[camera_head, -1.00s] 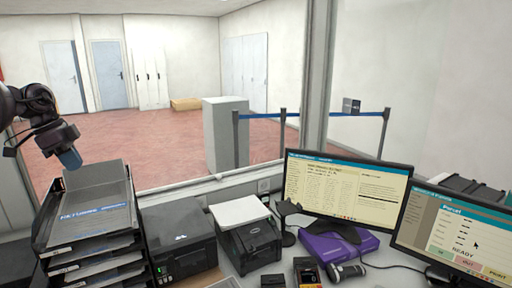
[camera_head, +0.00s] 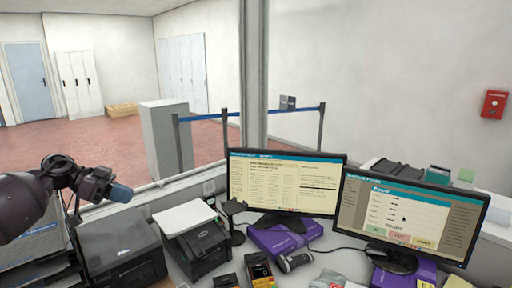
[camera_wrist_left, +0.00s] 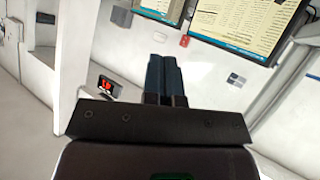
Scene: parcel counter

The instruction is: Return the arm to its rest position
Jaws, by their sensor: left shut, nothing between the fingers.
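My left gripper (camera_head: 121,193) comes in from the left in the head view, above the black printer (camera_head: 122,250) and beside the stacked trays (camera_head: 35,245). Its blue-grey fingers are closed together with nothing between them. In the left wrist view the closed fingers (camera_wrist_left: 161,78) point away over a pale surface. My arm covers part of the trays. My right gripper is not in view.
A second printer (camera_head: 200,252) with a white top stands to the right. Two monitors (camera_head: 280,187) (camera_head: 405,218), a purple box (camera_head: 285,236), a scanner (camera_head: 294,261) and a card terminal (camera_head: 260,273) crowd the counter. A window post (camera_head: 254,75) rises behind.

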